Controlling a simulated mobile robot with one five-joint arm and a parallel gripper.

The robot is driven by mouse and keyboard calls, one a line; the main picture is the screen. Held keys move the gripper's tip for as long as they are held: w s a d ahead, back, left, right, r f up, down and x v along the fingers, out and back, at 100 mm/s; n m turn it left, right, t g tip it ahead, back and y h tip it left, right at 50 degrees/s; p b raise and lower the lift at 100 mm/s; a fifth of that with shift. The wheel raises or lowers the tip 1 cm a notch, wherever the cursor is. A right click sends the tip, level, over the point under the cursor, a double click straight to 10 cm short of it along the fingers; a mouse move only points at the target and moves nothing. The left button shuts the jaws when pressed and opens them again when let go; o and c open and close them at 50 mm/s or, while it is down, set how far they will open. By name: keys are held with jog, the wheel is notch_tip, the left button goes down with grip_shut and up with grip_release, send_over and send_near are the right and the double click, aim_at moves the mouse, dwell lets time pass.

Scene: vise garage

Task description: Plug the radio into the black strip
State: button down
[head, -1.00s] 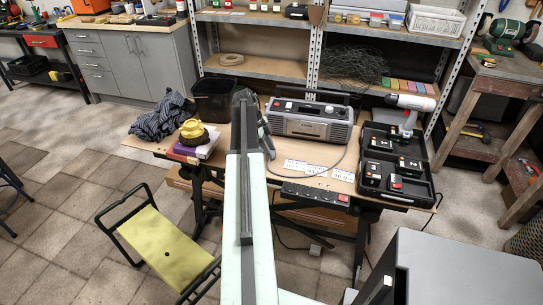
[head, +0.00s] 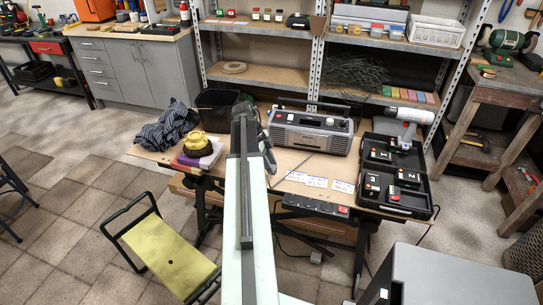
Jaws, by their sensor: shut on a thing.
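The grey radio (head: 311,131) stands on the workbench, its handle raised. The black strip (head: 314,206) lies along the bench's front edge, with a red switch at its right end. My gripper (head: 268,158) is at the far end of my arm, left of the radio and above the bench, behind and left of the strip. A dark cord runs from near the radio's front toward my gripper. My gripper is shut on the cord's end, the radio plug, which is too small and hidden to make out.
White labels (head: 317,181) lie between radio and strip. A yellow-topped thing on books (head: 197,146), a dark cloth (head: 166,127) and a black bin (head: 217,105) are left.

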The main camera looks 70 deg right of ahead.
jog(key=s+a, duration=0.3)
jog(key=a, duration=0.6)
jog(key=shift+a+r+p, duration=0.25)
jog(key=shift+r+p, duration=0.1)
jog(key=shift+r, duration=0.1)
